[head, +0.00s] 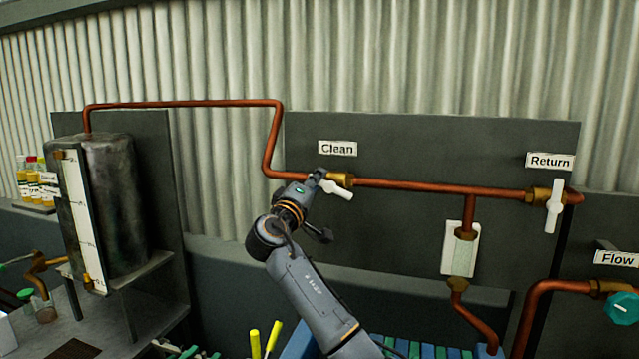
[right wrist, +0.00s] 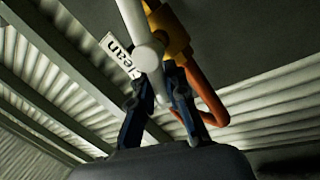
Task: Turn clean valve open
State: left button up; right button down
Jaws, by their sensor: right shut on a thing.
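The clean valve has a white handle (head: 338,190) and a brass body (head: 343,179) on the copper pipe, just below the "Clean" label (head: 337,148). The handle slants down to the right in the head view. My right gripper (head: 318,179) is at the handle's left end and partly covers it. In the right wrist view the fingers (right wrist: 161,86) are shut around one end of the white handle (right wrist: 133,18), below its round hub. The brass body (right wrist: 172,32) is behind it. My left gripper is not in view.
A return valve (head: 555,205) with an upright white handle is at the right. A green flow knob (head: 622,308) sits lower right. Copper pipe (head: 420,184) runs along the dark panel (head: 450,145). A dark tank (head: 115,200) stands at the left.

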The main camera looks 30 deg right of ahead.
jog(key=n, duration=0.1)
jog(key=f+n+t, duration=0.1)
jog(key=n, duration=0.1)
jog(key=shift+w+a, duration=0.1)
jog(key=shift+f+n+t+y+p, duration=0.2)
jog(key=shift+n+y, duration=0.1)
jog(key=shift+n, duration=0.35)
jog(key=shift+f+n+t+y+p, duration=0.1)
jog(key=shift+n+t+y, duration=0.15)
jog(key=shift+n, duration=0.4)
jog(key=c, duration=1.3)
grip_release()
jog(key=shift+a, duration=0.1)
jog(key=shift+c, duration=0.2)
jog(key=shift+a, duration=0.1)
jog(key=v, duration=1.2)
